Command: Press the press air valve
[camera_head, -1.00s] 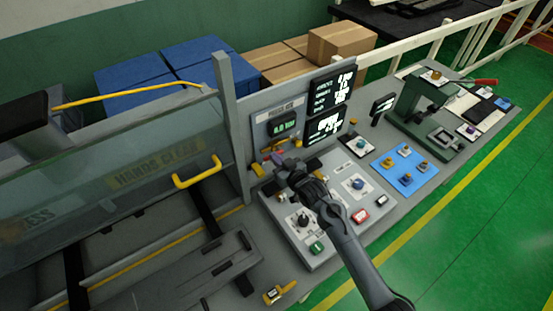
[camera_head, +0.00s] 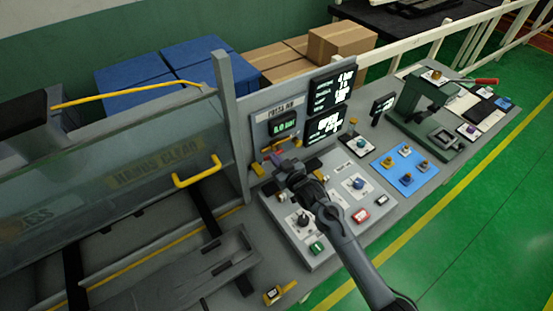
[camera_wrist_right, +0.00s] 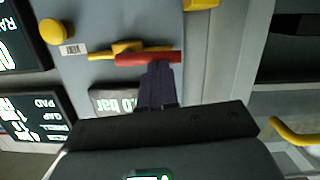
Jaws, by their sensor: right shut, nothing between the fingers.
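The press air valve (camera_wrist_right: 125,57) has a yellow body and a red handle. In the right wrist view the handle lies crosswise, directly ahead of my fingertips. In the head view the valve (camera_head: 272,145) sits low on the upright grey panel, below the pressure display (camera_head: 283,126). My right gripper (camera_wrist_right: 160,66) is shut and empty; its dark fingertips are at the red handle and overlap its lower edge. I cannot tell whether they touch it. My right gripper (camera_head: 275,158) shows at the panel in the head view. My left gripper is not in view.
A sloped control box (camera_head: 333,222) with knobs and buttons lies under my right arm. A yellow knob (camera_wrist_right: 56,31) and dark readout screens (camera_head: 332,88) are beside the valve. A clear guard with a yellow handle (camera_head: 197,172) stands left. A green hand press (camera_head: 425,110) stands at right.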

